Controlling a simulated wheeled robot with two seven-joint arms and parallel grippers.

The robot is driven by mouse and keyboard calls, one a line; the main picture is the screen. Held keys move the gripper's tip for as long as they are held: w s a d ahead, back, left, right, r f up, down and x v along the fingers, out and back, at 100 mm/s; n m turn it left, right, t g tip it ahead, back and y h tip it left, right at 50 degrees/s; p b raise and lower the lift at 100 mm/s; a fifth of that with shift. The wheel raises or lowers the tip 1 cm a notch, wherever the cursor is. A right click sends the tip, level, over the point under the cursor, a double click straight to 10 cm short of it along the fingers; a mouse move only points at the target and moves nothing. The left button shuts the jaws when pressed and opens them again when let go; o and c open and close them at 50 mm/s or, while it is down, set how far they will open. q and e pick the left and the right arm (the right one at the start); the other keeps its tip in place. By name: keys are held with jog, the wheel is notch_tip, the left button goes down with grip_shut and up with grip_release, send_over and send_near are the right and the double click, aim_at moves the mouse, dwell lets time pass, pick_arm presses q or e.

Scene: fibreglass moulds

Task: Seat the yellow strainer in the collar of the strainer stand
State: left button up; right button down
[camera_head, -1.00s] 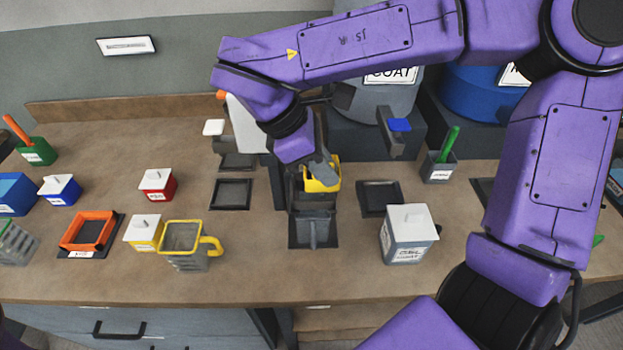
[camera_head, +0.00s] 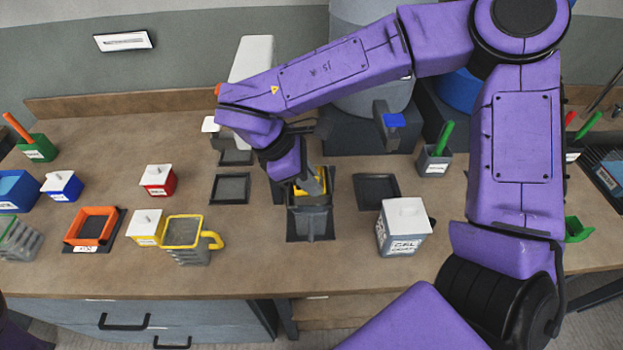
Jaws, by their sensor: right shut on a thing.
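My right gripper (camera_head: 313,184) is shut on the yellow strainer (camera_head: 321,174), of which only part of the yellow rim shows. The gripper and wrist hide the rest of it. The strainer is at the top of the grey strainer stand (camera_head: 312,224), which stands on a dark mat. Its lower part seems to be at or inside the collar; I cannot tell how deep it sits. My left gripper is not in view.
A yellow-rimmed container with a handle (camera_head: 185,233) stands left, beside a yellow box with a white lid (camera_head: 146,227). An orange frame (camera_head: 92,227) lies further left. Empty dark trays (camera_head: 230,189) (camera_head: 377,190) flank the stand. A grey white-lidded box (camera_head: 404,230) stands right.

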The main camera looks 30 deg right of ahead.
jog(key=c, duration=1.1)
grip_release()
jog(key=shift+s+f, duration=0.15)
jog(key=shift+f, duration=0.1)
jog(key=shift+d+f, duration=0.1)
jog(key=shift+f, duration=0.1)
jog(key=shift+r+p, duration=0.35)
jog(key=shift+p, duration=0.05)
jog(key=shift+w+a+r+b, duration=0.35)
jog(key=shift+r, duration=0.2)
jog(key=shift+w+a+r+b, duration=0.3)
jog(key=shift+r, duration=0.2)
jog(key=b+v, duration=0.1)
jog(key=v, duration=0.9)
jog(key=shift+s+d+r, duration=0.1)
jog(key=shift+s+d, duration=0.05)
jog(key=shift+d, duration=0.05)
